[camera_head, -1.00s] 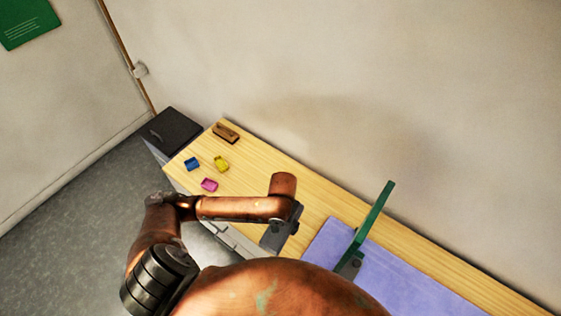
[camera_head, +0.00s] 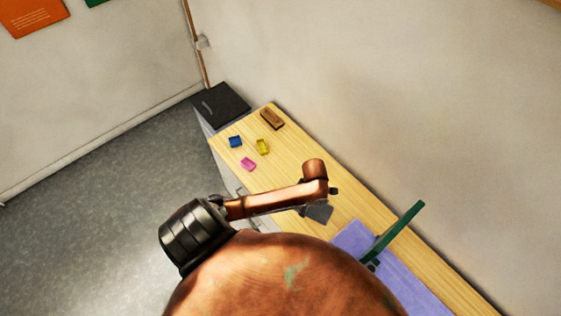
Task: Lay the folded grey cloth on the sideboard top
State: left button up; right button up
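No folded grey cloth can be made out in the head view. A long piece of furniture with a pale wooden top (camera_head: 330,178) runs along the wall; I cannot tell whether it is the sideboard. My copper arm reaches over its front edge. The dark grey end piece of that arm, seemingly my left gripper (camera_head: 318,213), is over the wooden top, left of the lilac board. Its fingers and anything in them cannot be made out. My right gripper is not in view.
Blue (camera_head: 235,142), yellow (camera_head: 263,147) and pink (camera_head: 248,164) pieces and a brown block (camera_head: 272,118) lie at the far end. A dark box-like unit (camera_head: 220,105) adjoins it. A green bar (camera_head: 400,234) rises over a lilac board (camera_head: 355,240). Grey floor lies left.

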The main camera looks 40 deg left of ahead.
pick_arm(q)
jog(key=w+a+f, duration=0.2)
jog(key=a+f, duration=0.1)
jog(key=a, duration=0.1)
jog(key=w+a+f+b, duration=0.1)
jog(key=w+a+f, duration=0.1)
jog(key=a+f, duration=0.1)
jog(key=w+a+f+b, duration=0.1)
jog(key=w+a+f, duration=0.1)
jog(key=a+f, duration=0.1)
jog(key=shift+a, duration=0.8)
jog(key=shift+w+a+f, duration=0.25)
jog(key=shift+a+f, duration=0.25)
jog(key=shift+f, duration=0.1)
jog(key=shift+d+f+b, duration=0.1)
jog(key=shift+f+b, duration=0.25)
jog(key=shift+f, duration=1.1)
jog(key=shift+f, duration=0.15)
jog(key=o, duration=1.2)
jog(key=shift+c, duration=0.2)
jog(key=shift+o, duration=0.2)
